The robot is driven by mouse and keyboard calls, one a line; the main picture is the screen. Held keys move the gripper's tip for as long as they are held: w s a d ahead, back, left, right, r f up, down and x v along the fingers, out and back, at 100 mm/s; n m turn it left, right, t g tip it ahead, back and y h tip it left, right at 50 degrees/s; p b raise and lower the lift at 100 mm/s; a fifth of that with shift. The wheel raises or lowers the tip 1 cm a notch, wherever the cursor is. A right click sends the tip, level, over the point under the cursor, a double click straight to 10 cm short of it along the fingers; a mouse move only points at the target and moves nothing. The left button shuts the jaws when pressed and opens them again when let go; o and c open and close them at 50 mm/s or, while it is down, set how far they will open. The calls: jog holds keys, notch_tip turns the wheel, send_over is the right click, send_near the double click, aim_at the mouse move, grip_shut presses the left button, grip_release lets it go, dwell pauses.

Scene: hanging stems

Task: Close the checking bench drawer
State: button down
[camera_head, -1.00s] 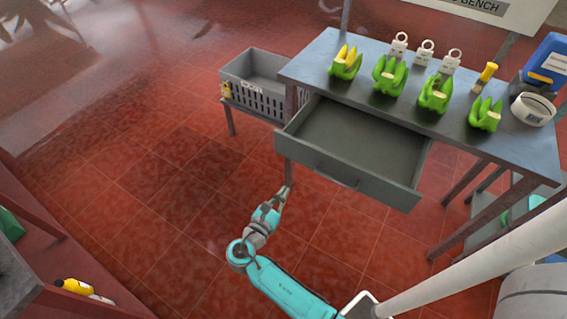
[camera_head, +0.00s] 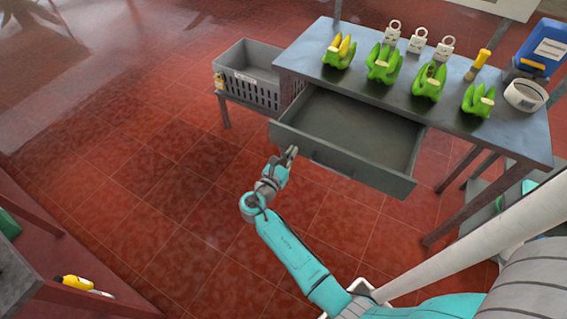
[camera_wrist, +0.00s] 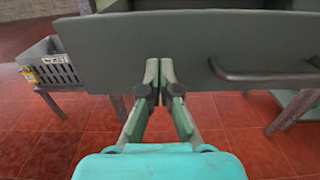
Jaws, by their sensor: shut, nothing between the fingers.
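The checking bench drawer (camera_head: 388,178) is pulled out from under the grey bench top (camera_head: 440,118), and its inside looks empty. Its front panel fills the upper part of the wrist view (camera_wrist: 120,62), with a dark bar handle (camera_wrist: 265,76) to the right. My gripper (camera_head: 291,152) is shut and empty, close in front of the drawer front, left of the handle. In the wrist view my fingertips (camera_wrist: 159,66) overlap the lower middle of the panel; I cannot tell whether they touch it.
A grey crate (camera_head: 250,82) sits left of the bench. The red floor in front is clear.

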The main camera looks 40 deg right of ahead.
aim_at(324, 111)
jog(key=shift+x, duration=1)
jog(key=shift+d, duration=0.1)
jog(key=x, duration=2.5)
jog(key=shift+d+f, duration=0.1)
jog(key=shift+d, duration=0.05)
jog(key=shift+w+d, duration=0.15)
jog(key=shift+d, duration=0.1)
jog(key=shift+d, duration=0.1)
jog(key=shift+a, duration=0.4)
jog(key=v, duration=1.3)
jog(key=shift+a, duration=0.35)
